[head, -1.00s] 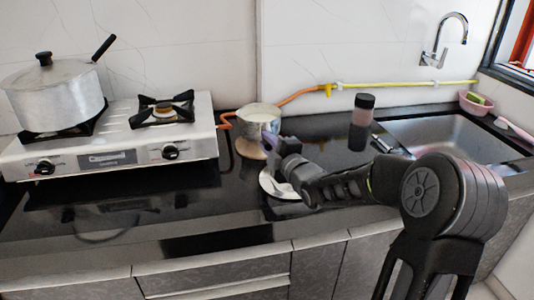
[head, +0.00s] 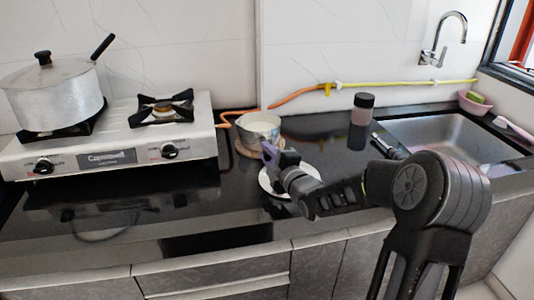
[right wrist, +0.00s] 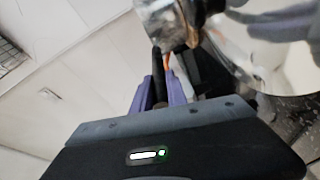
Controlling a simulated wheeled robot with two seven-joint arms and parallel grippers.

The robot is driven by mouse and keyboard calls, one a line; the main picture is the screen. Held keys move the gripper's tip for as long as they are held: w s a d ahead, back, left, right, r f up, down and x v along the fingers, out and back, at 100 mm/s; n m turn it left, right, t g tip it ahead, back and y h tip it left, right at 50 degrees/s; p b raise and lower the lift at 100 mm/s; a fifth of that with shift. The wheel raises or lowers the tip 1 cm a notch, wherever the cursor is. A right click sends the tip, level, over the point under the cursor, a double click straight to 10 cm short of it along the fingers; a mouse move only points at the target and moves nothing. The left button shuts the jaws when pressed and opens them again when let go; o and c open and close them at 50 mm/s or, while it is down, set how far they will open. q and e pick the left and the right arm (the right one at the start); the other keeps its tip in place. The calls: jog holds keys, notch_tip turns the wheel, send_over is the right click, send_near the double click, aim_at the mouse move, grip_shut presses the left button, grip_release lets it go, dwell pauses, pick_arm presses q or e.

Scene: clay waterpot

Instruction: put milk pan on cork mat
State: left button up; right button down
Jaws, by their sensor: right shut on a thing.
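The milk pan (head: 258,130) is a small silvery pot, upright near the wall at the back of the dark counter. The round cork mat (head: 245,151) shows as a brown edge under it, mostly hidden by the pan. The pan is over the mat; I cannot tell for sure whether it touches it. My right gripper (head: 270,152), with purple fingers, is at the pan's front side. In the right wrist view this gripper (right wrist: 159,92) is shut on the pan's dark handle (right wrist: 156,64). My left gripper is not in view.
A white plate (head: 272,186) lies under my right gripper, partly hidden. A gas stove (head: 110,160) with a large lidded pot (head: 58,95) stands left. A dark-capped jar (head: 361,109) and the sink (head: 450,135) are to the right. An orange hose (head: 295,96) runs behind the pan.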

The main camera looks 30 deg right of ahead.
jog(key=c, duration=1.3)
grip_release()
jog(key=shift+r+p, duration=0.15)
jog(key=shift+p, duration=0.15)
jog(key=s, duration=0.8)
jog(key=s+a+b, duration=0.1)
jog(key=s, duration=0.3)
jog(key=shift+r, duration=0.15)
